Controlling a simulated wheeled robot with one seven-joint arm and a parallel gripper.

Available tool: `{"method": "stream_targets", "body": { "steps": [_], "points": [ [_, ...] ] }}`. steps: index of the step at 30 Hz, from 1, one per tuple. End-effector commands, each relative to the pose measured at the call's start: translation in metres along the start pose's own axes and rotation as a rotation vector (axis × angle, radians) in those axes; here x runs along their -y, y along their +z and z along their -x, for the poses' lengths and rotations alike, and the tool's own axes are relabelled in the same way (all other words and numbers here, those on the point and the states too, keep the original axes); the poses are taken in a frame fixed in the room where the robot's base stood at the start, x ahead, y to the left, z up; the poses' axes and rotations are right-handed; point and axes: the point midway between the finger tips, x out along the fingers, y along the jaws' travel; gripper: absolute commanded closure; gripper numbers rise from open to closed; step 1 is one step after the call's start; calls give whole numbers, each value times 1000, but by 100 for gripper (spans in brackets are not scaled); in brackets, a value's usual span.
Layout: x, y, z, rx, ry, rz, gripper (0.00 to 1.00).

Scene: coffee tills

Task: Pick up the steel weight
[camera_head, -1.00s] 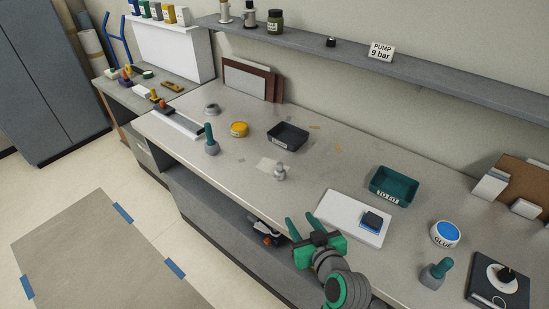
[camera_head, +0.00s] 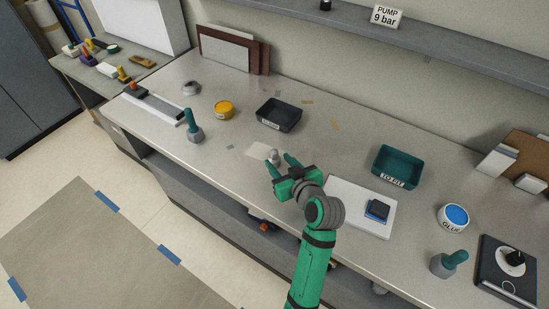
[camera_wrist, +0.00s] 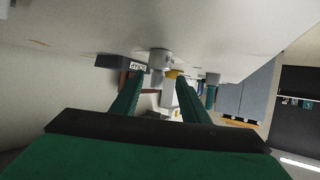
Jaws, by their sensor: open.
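The steel weight (camera_head: 274,155) is a small grey piece with a knob, standing upright on the bench by a pale square. My gripper (camera_head: 279,160) is open just in front of it, low over the bench, with its green fingers pointing at it. In the wrist view, which looks upside down, the weight (camera_wrist: 160,58) hangs from the bench top between and beyond the fingertips of my gripper (camera_wrist: 159,84). I cannot tell whether its body is fully between the fingers. Nothing is held.
A dark tray (camera_head: 293,119) stands behind the weight. A green TO FIT tray (camera_head: 397,160) and a white board (camera_head: 345,212) with a blue-topped block lie to the right. A teal-handled tool (camera_head: 194,128) and yellow tin (camera_head: 224,110) stand left. Bench around the weight is mostly clear.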

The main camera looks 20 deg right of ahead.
Motion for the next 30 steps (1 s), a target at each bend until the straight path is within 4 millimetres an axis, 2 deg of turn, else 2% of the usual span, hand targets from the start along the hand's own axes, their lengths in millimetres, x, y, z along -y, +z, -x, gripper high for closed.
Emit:
{"method": "stream_targets", "body": {
  "steps": [12,20,21,26,30],
  "points": [
    [-2,-4,-48,0,1,0,59],
    [-3,-3,-51,0,3,0,59],
    [-3,-3,-51,0,3,0,61],
    [-3,-3,-51,0,3,0,99],
    [-3,-4,-50,-2,3,0,99]
  ]
}}
